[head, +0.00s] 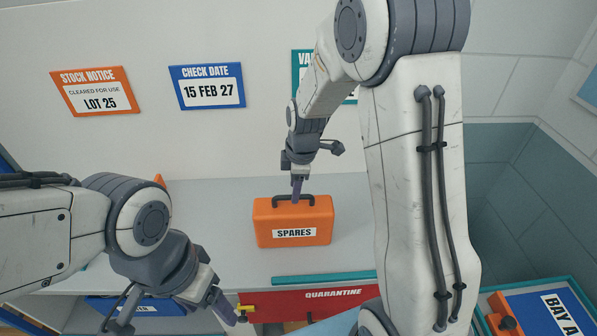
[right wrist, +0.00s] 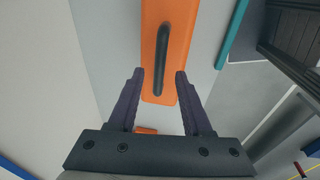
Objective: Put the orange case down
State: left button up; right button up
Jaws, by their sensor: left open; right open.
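The orange case (head: 293,222) stands upright on the grey shelf (head: 200,205), with a SPARES label on its front and a dark handle on top. In the right wrist view the case (right wrist: 181,55) lies ahead of the fingers, with its dark handle (right wrist: 161,60) between and beyond the fingertips. My right gripper (head: 297,190) is just above the case at its handle, and its open fingers (right wrist: 158,76) hold nothing. My left gripper (head: 226,308) is low at the left, in front of the shelf edge, open and away from the case.
A red QUARANTINE panel (head: 300,303) and a blue bin (head: 130,307) are below the shelf edge. Notices, including STOCK NOTICE (head: 95,91) and CHECK DATE (head: 207,86), hang on the wall behind. The shelf left of the case is largely clear.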

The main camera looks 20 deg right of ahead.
notch_tip(320, 180, up, 8)
jog(key=s+b, duration=0.1)
jog(key=s+a+r+m+g, duration=0.1)
jog(key=s+a+m, duration=0.2)
jog(key=s+a, duration=0.9)
jog(key=s+a+f+m+g, duration=0.1)
jog(key=s+m, duration=0.3)
jog(key=s, duration=0.9)
jog(key=shift+s+f+m, duration=0.25)
jog(key=shift+f+m, duration=0.05)
jog(key=shift+f, duration=0.25)
notch_tip(320, 180, down, 6)
jog(key=b, duration=0.6)
jog(key=shift+r, duration=0.15)
